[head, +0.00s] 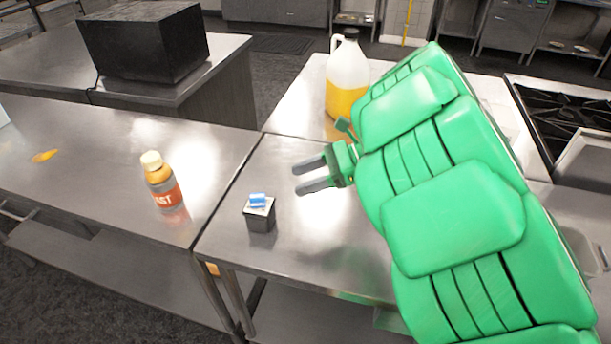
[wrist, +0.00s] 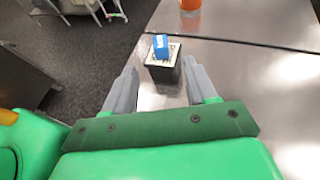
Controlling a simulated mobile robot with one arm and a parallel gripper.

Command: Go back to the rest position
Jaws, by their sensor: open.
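My gripper (head: 312,175) is open and empty above the steel table (head: 225,245) in the head view. Its two grey fingers point left. A small dark box (head: 260,218) with a blue and white item (head: 259,200) on top stands on the table, to the lower left of the fingers and apart from them. In the wrist view the box (wrist: 163,70) and the blue item (wrist: 161,46) show beyond the open fingers (wrist: 163,88).
A bottle with an orange label (head: 164,182) stands on the left table. A jug of yellow liquid (head: 347,78) stands behind my arm. A black box (head: 145,42) sits on the back counter. A stove (head: 565,110) is at the right. An orange-yellow item (head: 45,156) lies at far left.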

